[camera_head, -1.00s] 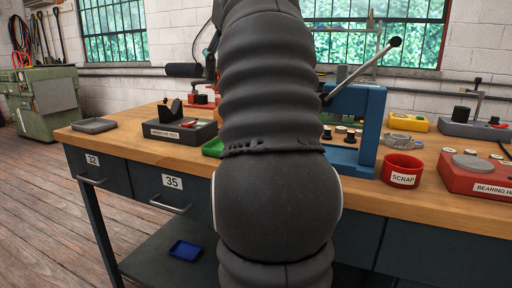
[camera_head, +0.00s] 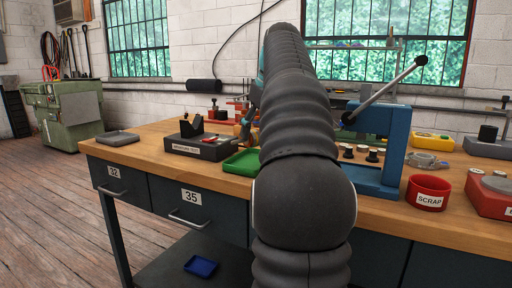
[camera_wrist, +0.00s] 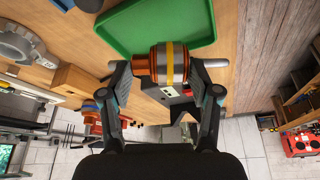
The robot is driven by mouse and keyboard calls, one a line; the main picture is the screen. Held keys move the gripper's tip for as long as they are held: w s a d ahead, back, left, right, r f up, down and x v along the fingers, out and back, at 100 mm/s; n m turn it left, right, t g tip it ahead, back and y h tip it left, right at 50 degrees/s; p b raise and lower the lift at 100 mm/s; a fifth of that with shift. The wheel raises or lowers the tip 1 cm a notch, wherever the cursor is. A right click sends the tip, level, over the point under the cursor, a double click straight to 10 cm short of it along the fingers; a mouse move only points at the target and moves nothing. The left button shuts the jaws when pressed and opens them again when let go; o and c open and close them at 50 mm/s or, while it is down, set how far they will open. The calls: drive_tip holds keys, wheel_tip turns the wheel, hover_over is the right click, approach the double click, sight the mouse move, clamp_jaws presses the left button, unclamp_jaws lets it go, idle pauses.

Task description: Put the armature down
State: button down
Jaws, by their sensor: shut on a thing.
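The armature (camera_wrist: 172,63), copper-coloured with a yellow band and a steel shaft, is held crosswise between the fingers of my gripper (camera_wrist: 168,72) in the wrist view. The green tray (camera_wrist: 120,35) lies close by, just above the armature in that picture; the height gap between them cannot be told. In the head view my arm hides most of the gripper, and a small orange-yellow part (camera_head: 246,122) shows left of the arm. The green tray (camera_head: 240,163) lies on the bench there. A dark labelled stand (camera_head: 203,148) with a black cradle stands left of it.
A grey pad (camera_head: 117,138) lies at the bench's left end. A blue lever press (camera_head: 385,140), a red scrap bin (camera_head: 428,192) and a red labelled block (camera_head: 490,192) stand to the right. Bare wood (camera_head: 145,147) shows between the pad and the stand.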

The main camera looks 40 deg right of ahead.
sight(256, 145)
drive_tip(key=shift+w+d+f, duration=0.65)
drive_tip(key=shift+w, duration=0.25)
drive_tip(key=shift+f+b, duration=0.7)
drive_tip(key=shift+f, duration=1.25)
drive_tip(key=shift+f, duration=0.1)
drive_tip(key=shift+c, duration=1.2)
unclamp_jaws()
drive_tip(key=shift+f, duration=0.1)
drive_tip(key=p+v, duration=0.1)
drive_tip(key=v, duration=1.1)
drive_tip(key=shift+p, duration=0.35)
drive_tip(key=shift+a, duration=0.15)
